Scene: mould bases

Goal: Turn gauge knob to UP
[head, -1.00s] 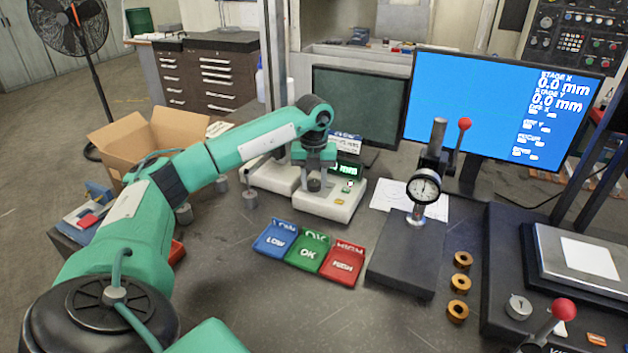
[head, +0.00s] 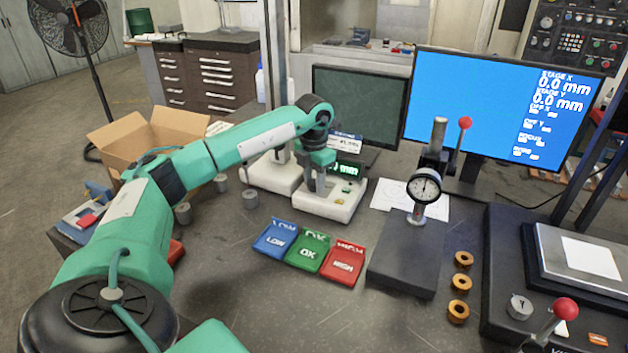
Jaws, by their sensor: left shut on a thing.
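The gauge unit (head: 335,207) is a white box with a small green-lit display (head: 347,170), standing on the bench left of the big blue screen. My left gripper (head: 320,188) points down onto the top of this box and is shut on the gauge knob, which is mostly hidden between the fingers. Which way the knob points cannot be read. The display is partly covered by my gripper, with "mm" showing. My right gripper is not in view.
Blue LOW (head: 274,240), green OK (head: 307,254) and red HIGH (head: 343,266) trays lie in front of the gauge unit. A dial indicator (head: 424,187) stands on a dark base to the right. Small metal cylinders (head: 250,199) and a cardboard box (head: 160,138) are at left.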

